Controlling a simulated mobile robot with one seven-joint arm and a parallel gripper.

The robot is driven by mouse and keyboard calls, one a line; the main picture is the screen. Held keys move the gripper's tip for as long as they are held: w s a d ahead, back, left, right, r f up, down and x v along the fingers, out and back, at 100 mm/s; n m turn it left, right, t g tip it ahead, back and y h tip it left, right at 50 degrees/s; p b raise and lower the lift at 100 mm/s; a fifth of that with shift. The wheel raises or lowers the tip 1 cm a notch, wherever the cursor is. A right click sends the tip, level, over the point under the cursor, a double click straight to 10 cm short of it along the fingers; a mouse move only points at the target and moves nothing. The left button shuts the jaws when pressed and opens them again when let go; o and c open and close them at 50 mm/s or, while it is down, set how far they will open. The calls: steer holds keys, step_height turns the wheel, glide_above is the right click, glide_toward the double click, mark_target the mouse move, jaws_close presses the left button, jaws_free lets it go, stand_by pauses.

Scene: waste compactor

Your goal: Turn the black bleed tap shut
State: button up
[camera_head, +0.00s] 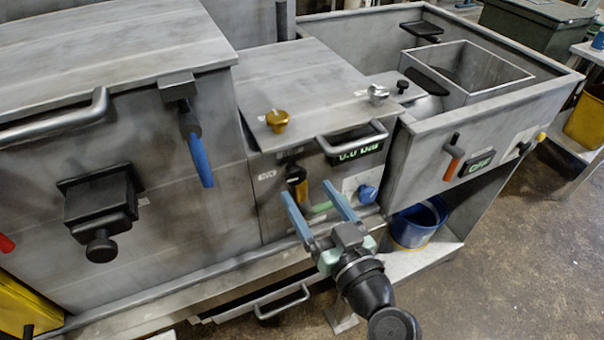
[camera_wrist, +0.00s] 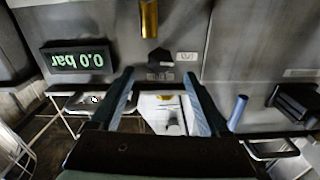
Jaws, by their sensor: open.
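How far the tap is turned is unclear. My gripper (camera_head: 310,190) is open, with two blue fingers pointing at this panel. In the wrist view the empty jaws (camera_wrist: 157,74) straddle the tap's line; I see no contact.
The display (camera_head: 361,150) reads 0.0 bar, with a bar handle (camera_head: 352,139) before it. A blue knob (camera_head: 367,195) is right of the fingers. A gold knob (camera_head: 277,120) stands on top. A blue lever (camera_head: 200,158) hangs left. A blue bucket (camera_head: 419,222) stands below right.

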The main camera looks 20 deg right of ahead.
mark_target(298, 177)
steer(key=shift+w+p, duration=0.3)
steer(key=shift+w, duration=1.7)
jaws_close()
